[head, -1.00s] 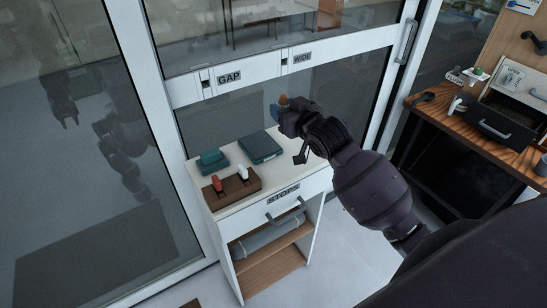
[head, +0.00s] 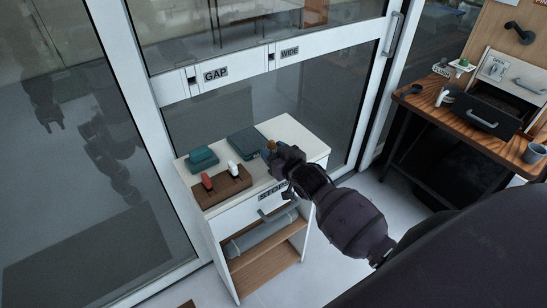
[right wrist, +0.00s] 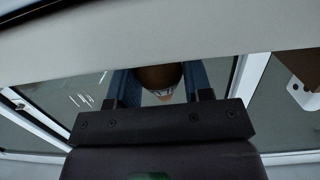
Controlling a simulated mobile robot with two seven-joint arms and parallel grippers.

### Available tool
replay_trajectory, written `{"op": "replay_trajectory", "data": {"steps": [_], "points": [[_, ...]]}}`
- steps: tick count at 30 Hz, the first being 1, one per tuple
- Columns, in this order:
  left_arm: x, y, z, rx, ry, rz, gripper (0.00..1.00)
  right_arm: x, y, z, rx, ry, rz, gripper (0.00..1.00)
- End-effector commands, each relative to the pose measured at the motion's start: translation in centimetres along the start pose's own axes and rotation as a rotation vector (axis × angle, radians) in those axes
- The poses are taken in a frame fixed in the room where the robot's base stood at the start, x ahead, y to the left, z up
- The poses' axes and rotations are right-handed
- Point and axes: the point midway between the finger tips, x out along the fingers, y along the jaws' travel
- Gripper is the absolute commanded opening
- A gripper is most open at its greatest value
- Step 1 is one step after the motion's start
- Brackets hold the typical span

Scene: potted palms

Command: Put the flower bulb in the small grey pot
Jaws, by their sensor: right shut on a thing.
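The flower bulb, a brown rounded thing (head: 271,144), is between the blue fingers of my right gripper (head: 270,151), over the right part of the white cabinet top. A small grey vessel (head: 535,153), which looks like the grey pot, stands on the wooden bench at the far right, well away from the gripper. My left gripper is not in view.
The white cabinet (head: 303,138) carries a teal box (head: 202,159), a dark flat case (head: 246,141) and a wooden block (head: 222,187) with red and white pieces. The wooden bench (head: 437,113) holds an open drawer unit (head: 486,115). Glass doors stand behind the cabinet.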

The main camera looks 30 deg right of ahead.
Motion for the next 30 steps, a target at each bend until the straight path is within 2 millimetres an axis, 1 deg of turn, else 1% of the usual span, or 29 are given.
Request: {"op": "replay_trajectory", "data": {"steps": [1,2,6,17,18,22,23,30], "points": [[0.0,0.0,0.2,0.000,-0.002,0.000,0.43,0.1,0.0,0.9,0.001,-0.001,0.000,0.23],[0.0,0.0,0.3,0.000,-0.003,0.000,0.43,0.2,0.0,1.2,0.001,-0.002,0.001,0.23],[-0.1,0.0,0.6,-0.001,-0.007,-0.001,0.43,0.3,0.0,2.1,0.001,0.000,0.000,0.23],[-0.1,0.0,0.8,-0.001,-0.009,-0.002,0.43,0.4,0.0,2.4,0.000,0.000,0.000,0.23],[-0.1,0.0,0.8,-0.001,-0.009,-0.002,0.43,0.4,0.0,2.4,0.000,0.000,0.000,0.49],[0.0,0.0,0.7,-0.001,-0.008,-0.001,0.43,0.3,0.0,2.3,0.000,0.001,0.000,0.69],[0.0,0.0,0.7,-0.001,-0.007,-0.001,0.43,0.3,0.0,2.3,0.000,0.001,0.000,0.72],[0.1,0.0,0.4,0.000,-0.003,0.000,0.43,0.3,0.0,2.3,0.000,0.001,0.000,0.72]]}}
